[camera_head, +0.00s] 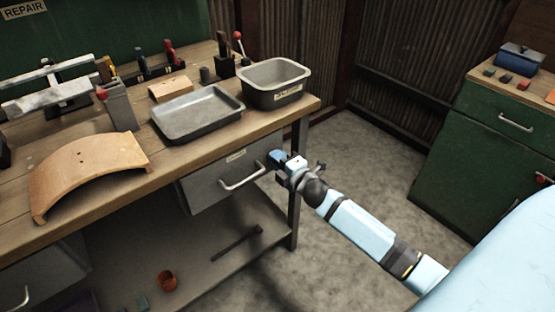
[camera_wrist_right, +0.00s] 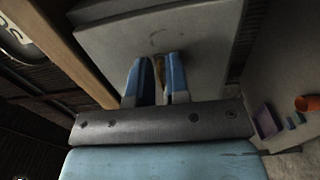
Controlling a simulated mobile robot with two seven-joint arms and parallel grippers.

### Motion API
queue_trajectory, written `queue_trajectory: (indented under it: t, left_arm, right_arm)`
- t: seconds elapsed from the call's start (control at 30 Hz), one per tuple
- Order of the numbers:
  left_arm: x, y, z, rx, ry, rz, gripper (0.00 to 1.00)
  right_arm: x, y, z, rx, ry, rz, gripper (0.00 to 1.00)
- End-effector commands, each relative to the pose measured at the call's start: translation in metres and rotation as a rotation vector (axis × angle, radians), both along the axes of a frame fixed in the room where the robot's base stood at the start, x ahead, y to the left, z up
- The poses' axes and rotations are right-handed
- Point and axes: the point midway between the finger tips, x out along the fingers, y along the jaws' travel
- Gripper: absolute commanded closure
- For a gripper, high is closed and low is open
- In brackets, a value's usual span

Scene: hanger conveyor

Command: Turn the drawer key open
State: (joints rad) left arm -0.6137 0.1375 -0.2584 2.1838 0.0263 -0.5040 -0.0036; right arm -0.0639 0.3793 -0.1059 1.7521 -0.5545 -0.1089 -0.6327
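The drawer (camera_head: 205,188) is a grey metal front under the workbench top, with a curved handle (camera_head: 243,178) and a small label; it looks closed. My right gripper (camera_head: 277,158) is at the drawer's upper right corner and hides the key in the head view. In the right wrist view, its two blue fingers (camera_wrist_right: 159,72) point at the grey drawer front (camera_wrist_right: 195,38). A narrow brass-coloured piece, seemingly the drawer key (camera_wrist_right: 159,64), fills the small gap between them. The key's exact angle is hard to tell. My left gripper is not in view.
A grey tray (camera_head: 198,134) and a deep grey bin (camera_head: 275,98) stand on the bench above the drawer. A bench leg (camera_head: 297,190) is close to my right gripper. An orange cup (camera_head: 167,281) sits on the lower shelf. A green cabinet (camera_head: 465,165) stands at right, with open floor between.

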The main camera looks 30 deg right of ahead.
Motion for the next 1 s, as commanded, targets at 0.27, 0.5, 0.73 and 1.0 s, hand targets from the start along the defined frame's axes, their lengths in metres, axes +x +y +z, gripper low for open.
queue_trajectory:
  t: [0.27, 0.5, 0.73, 1.0]
  left_arm:
    - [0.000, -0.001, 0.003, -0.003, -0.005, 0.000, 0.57]
    - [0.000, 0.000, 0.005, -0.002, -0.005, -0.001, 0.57]
    - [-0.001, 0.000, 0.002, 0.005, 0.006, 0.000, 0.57]
    - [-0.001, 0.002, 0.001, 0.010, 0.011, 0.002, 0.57]
  right_arm:
    - [0.000, 0.000, 0.000, -0.001, 0.000, 0.001, 0.72]
    - [-0.018, -0.001, -0.001, -0.001, 0.003, 0.001, 0.72]
    - [-0.068, -0.005, -0.001, 0.001, 0.004, -0.001, 0.72]
    - [-0.119, -0.009, -0.001, 0.000, 0.002, 0.000, 0.72]
